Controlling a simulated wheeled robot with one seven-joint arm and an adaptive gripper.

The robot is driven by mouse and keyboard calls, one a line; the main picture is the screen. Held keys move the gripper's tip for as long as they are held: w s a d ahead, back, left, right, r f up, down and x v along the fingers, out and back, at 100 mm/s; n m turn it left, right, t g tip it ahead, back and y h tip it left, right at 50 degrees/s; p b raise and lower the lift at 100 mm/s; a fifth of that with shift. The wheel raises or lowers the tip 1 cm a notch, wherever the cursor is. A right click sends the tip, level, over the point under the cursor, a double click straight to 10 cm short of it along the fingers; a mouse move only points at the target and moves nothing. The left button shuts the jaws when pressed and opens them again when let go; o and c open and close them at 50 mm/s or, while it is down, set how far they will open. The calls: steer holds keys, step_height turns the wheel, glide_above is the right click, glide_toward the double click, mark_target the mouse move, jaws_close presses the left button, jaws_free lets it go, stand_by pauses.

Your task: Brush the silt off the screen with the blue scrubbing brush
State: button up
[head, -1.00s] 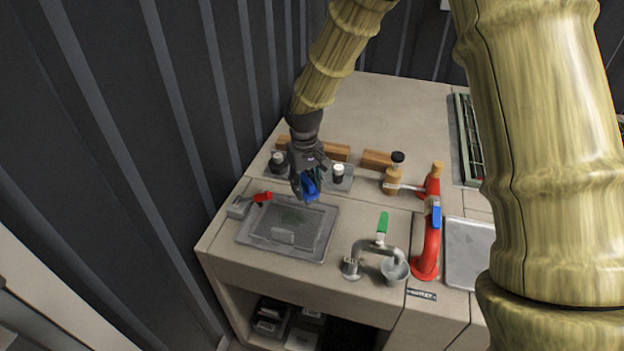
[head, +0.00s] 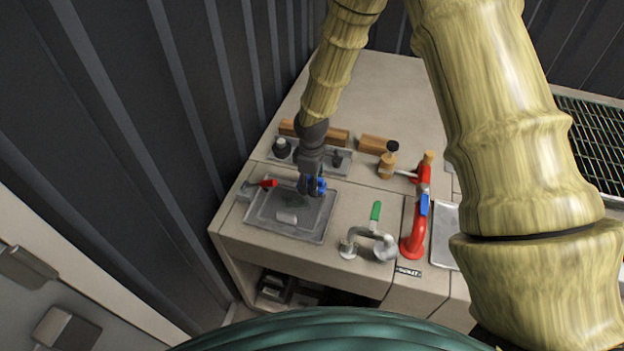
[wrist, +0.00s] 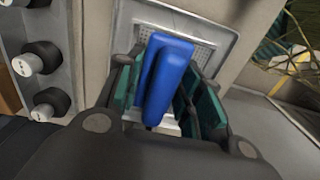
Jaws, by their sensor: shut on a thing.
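My gripper (head: 312,188) is shut on the blue scrubbing brush (head: 319,186) and is over the back right part of the tray. In the wrist view the brush (wrist: 168,75) stands between the two green-padded fingers. The screen (head: 292,204) is a grey perforated panel in a shallow metal tray (head: 262,225). It also shows beyond the brush in the wrist view (wrist: 205,50). A darker greenish patch, perhaps silt, shows on the screen in the head view. Whether the bristles touch the screen is hidden.
A red-handled valve (head: 268,183) is at the tray's left corner. A holder with dark knobs (head: 337,157) and wooden blocks (head: 375,144) stand behind. The wall is close on the left.

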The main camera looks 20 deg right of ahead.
steer(key=shift+f+b, duration=1.9)
steer(key=shift+f, duration=0.95)
steer(key=shift+f+b, duration=0.4)
steer(key=shift+f, duration=0.4)
steer(key=shift+a, duration=0.1)
